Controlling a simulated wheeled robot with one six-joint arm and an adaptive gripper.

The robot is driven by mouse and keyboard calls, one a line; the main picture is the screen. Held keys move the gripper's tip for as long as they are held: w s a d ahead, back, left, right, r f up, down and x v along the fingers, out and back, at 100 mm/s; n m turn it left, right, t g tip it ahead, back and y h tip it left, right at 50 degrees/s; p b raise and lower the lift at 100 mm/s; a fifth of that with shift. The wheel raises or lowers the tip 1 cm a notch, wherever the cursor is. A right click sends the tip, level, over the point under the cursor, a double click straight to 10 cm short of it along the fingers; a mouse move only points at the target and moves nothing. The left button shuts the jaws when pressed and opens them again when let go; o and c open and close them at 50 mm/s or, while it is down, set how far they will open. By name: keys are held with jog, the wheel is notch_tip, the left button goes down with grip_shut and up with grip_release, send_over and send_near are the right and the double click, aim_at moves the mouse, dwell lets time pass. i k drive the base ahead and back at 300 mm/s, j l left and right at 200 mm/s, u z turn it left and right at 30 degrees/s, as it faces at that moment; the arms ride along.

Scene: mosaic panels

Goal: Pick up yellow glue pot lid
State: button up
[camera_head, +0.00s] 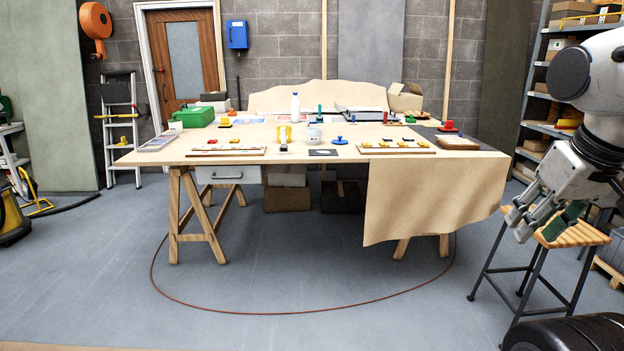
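My gripper (540,226) hangs at the right, in front of a wooden-topped stool and well away from the table. Its fingers are apart and nothing shows between them. A yellow round thing (284,134) stands near the middle of the wooden table (330,158), beside a white pot (314,133). A blue lid-like piece with a knob (338,140) lies right of the pot. Small yellow pieces lie on the right panel board (396,149) and the left panel board (225,151). At this size I cannot tell which yellow thing is the glue pot lid.
A green case (193,117), a white bottle (295,107) and a red knobbed piece (447,126) stand on the table. A cloth (435,197) hangs over its front right. The stool (560,233) is close to my gripper. The floor before the table is clear except for a thin cable.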

aim_at(338, 142)
jog(key=i, duration=3.45)
